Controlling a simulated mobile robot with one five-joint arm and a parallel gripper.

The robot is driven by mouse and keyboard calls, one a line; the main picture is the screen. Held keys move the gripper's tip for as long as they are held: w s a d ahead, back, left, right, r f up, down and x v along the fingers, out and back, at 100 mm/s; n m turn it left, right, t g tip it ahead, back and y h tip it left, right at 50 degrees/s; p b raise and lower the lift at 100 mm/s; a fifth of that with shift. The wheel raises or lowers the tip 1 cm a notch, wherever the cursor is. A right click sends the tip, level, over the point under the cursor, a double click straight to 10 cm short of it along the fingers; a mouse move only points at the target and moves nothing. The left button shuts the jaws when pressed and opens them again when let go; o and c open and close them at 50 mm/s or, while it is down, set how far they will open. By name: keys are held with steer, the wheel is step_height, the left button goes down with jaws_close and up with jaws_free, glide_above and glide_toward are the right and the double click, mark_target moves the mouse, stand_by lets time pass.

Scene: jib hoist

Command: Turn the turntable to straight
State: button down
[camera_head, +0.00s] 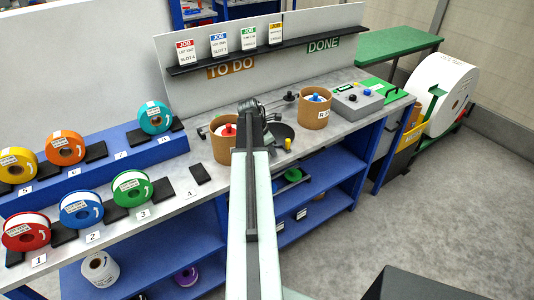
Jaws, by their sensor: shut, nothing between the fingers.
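A dark round disc (283,131), which looks like the turntable, lies on the grey bench just right of my arm's end. My arm covers its left part, and I cannot tell which way it is turned. A small yellow knob (288,143) stands at its near edge. My gripper (262,122) is at the far end of my arm, over the bench and close to the disc's left side. It is shut and empty. Its fingertips are small and dark, so I cannot tell whether they touch anything.
Cardboard tubs with a red knob (229,130) and a blue knob (315,97) stand on either side. A grey control box (357,98) is at right. Coloured reels (131,188) line the left. A job-card rail (227,54) runs behind.

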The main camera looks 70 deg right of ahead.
mark_target(286, 150)
steer(key=s+d, duration=0.2)
steer(key=shift+s+d+r, duration=0.2)
steer(key=shift+s+d, duration=0.1)
steer(key=shift+d, duration=0.1)
steer(key=shift+s+d, duration=0.55)
steer(key=shift+s, duration=0.2)
steer(key=shift+w, duration=0.1)
steer(key=a, duration=0.1)
steer(key=w+a+p, duration=0.1)
steer(key=w+a+r, duration=0.1)
steer(key=a, duration=0.1)
steer(key=shift+w, duration=0.2)
steer(key=p+v, duration=0.8)
steer(key=shift+r+p, duration=0.4)
steer(key=shift+r, duration=0.05)
